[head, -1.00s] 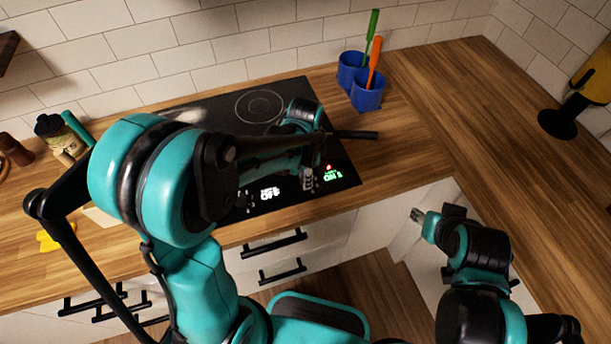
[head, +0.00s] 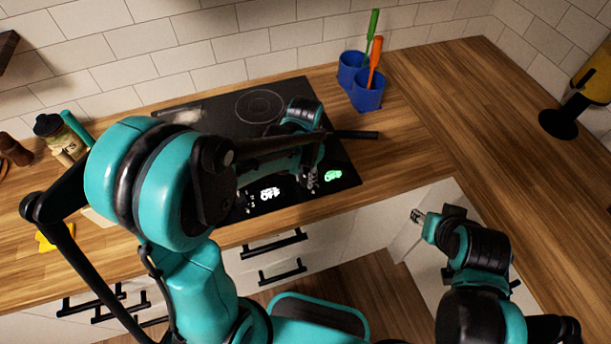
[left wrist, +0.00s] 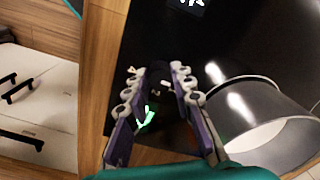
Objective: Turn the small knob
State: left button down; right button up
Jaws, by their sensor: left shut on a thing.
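The black cooktop (head: 215,119) is set into the wooden counter. My left gripper (head: 311,182) is at its front edge, by the lit display marks. In the left wrist view the two padded fingers of the left gripper (left wrist: 157,84) are on either side of a small dark knob (left wrist: 158,70), shut on it. The knob is mostly hidden by the fingers and blends into the black surface. In the head view it cannot be made out. My right gripper (head: 418,216) is away from the cooktop, over the front of the cabinet at right; its jaws are too small to read.
A shiny metal pot (left wrist: 248,105) stands close beside the left gripper in the wrist view. Blue cups (head: 366,92) with green and orange utensils stand behind right. A jar (head: 62,138) stands at left. The right counter is mostly clear.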

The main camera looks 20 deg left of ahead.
dwell(0.3)
pick_arm(q)
jog(key=c, duration=1.3)
grip_release()
jog(key=shift+r, duration=0.15)
notch_tip(320, 180, up, 12)
jog(key=n+t+b, duration=0.2)
jog(key=n+t, duration=0.1)
jog(key=t, duration=0.1)
send_near(305, 178)
jog(key=s+a+r, duration=0.3)
jog(key=shift+s+a+f+n+t, duration=0.25)
jog(key=shift+s+f+t, duration=0.2)
jog(key=shift+s+t, duration=0.15)
jog(key=shift+s+a+f+n+t, duration=0.3)
jog(key=shift+s+f+t, duration=0.15)
jog(key=shift+s, duration=0.3)
jog(key=shift+s+a+f+n+t, duration=0.25)
jog(key=shift+s+f+t, duration=0.15)
jog(key=shift+s+t, duration=0.2)
